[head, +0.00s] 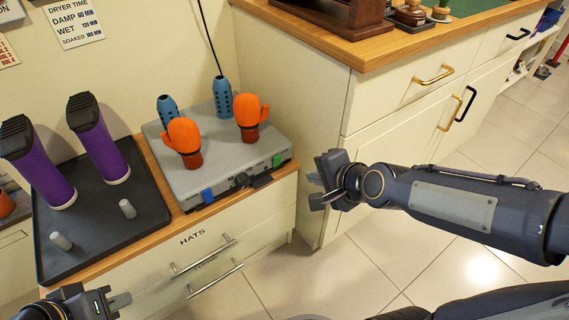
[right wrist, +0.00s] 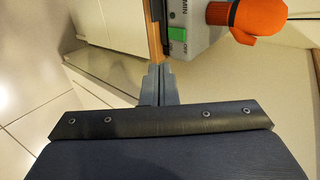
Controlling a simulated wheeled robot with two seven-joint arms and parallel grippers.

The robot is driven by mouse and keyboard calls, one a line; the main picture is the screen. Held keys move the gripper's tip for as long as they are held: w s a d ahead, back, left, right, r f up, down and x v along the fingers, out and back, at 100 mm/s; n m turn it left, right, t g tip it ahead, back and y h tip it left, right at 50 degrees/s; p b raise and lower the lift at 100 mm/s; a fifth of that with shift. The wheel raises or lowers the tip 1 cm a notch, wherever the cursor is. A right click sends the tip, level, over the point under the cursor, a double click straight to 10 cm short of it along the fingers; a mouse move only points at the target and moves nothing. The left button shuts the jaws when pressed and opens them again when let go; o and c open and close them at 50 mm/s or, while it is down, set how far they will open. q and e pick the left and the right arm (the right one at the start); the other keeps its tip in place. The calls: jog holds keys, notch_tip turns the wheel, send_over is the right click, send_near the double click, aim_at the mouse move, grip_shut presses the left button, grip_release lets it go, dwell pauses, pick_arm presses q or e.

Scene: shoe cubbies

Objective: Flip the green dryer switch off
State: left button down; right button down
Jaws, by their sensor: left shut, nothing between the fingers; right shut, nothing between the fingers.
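The grey dryer box (head: 225,157) stands on the wooden counter top. The green switch (head: 277,160) is at the right end of its front face, and a blue switch (head: 207,195) is at the left end. In the right wrist view the green switch (right wrist: 177,40) shows just beyond my fingertips, up and to the right. I cannot tell its position. My right gripper (head: 316,188) is shut and empty, to the right of the box and apart from the switch; its fingertips also show in the right wrist view (right wrist: 158,72). My left gripper (head: 125,300) is shut and empty at the lower left.
Two orange mittens (head: 184,142) (head: 250,118) and two blue dryer posts (head: 222,98) stand on the box. Purple boots (head: 98,138) stand on a black tray (head: 150,205) at left. A dark knob (head: 242,180) is on the box front. A taller cabinet (head: 300,100) stands behind.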

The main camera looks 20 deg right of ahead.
aim_at(277, 161)
jog(key=shift+w+a+r+b+x, duration=0.1)
jog(key=shift+w+r+b+x, duration=0.2)
jog(key=shift+x, duration=1.8)
jog(key=shift+w+a+r+b+x, duration=0.2)
jog(key=shift+r+x, duration=0.25)
jog(key=shift+x, duration=1.7)
jog(key=shift+w+a+r+b+x, duration=0.1)
jog(key=shift+w+r+x, duration=0.25)
jog(key=shift+x, duration=1.75)
jog(key=shift+w+r+p, duration=0.3)
jog(key=shift+w+p, duration=0.05)
jog(key=shift+p, duration=0.05)
jog(key=shift+f, duration=0.2)
jog(key=shift+s+r+p, duration=0.1)
jog(key=shift+r+p, duration=0.45)
jog(key=shift+r, duration=0.3)
